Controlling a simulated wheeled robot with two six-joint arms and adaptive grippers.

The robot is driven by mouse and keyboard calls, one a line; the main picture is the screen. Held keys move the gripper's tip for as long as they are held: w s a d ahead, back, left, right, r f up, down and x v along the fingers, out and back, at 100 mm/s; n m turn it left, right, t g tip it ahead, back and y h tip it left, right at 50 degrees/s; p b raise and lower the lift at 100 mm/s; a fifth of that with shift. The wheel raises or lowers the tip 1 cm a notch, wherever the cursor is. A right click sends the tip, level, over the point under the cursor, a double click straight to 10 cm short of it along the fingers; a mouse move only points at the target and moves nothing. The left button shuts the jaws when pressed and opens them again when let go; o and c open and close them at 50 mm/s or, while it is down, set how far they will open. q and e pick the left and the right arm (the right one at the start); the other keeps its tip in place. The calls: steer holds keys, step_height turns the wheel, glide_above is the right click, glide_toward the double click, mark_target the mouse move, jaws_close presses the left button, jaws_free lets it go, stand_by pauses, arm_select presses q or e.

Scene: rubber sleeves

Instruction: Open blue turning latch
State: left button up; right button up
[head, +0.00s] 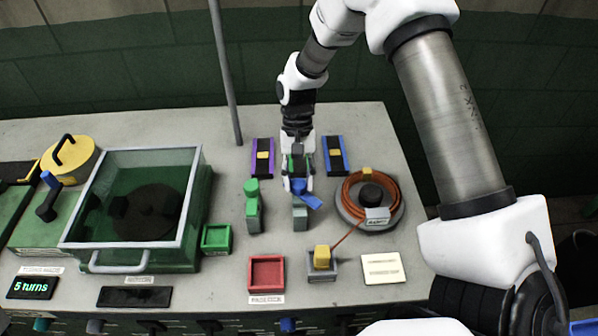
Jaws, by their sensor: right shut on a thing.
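The blue turning latch (312,202) sits on top of a small grey block (300,218) in the middle of the table. My left gripper is not in view.
A green latch (252,200) stands just left of the blue one. A coiled orange cable reel (368,200) is close on the right. Purple (262,156) and blue (335,155) slotted blocks stand behind. Red (266,273) and green (216,239) trays and a glass-lidded box (190,190) are also near.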

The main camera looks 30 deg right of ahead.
steer(key=n+h+p, duration=0.1)
steer(key=n, duration=0.1)
steer(key=n+p, duration=0.1)
steer(key=n, duration=0.1)
steer(key=shift+a+n+g+h, duration=0.1)
steer(key=shift+n+g+h, duration=0.2)
steer(key=shift+h, duration=0.1)
steer(key=n+h+p, duration=0.1)
steer(key=n, duration=0.3)
steer(key=shift+h, duration=0.3)
steer(key=shift+n, duration=0.3)
steer(key=o, duration=1.1)
steer(key=shift+w, duration=0.1)
steer(key=shift+v, duration=6)
steer(key=shift+a, duration=0.15)
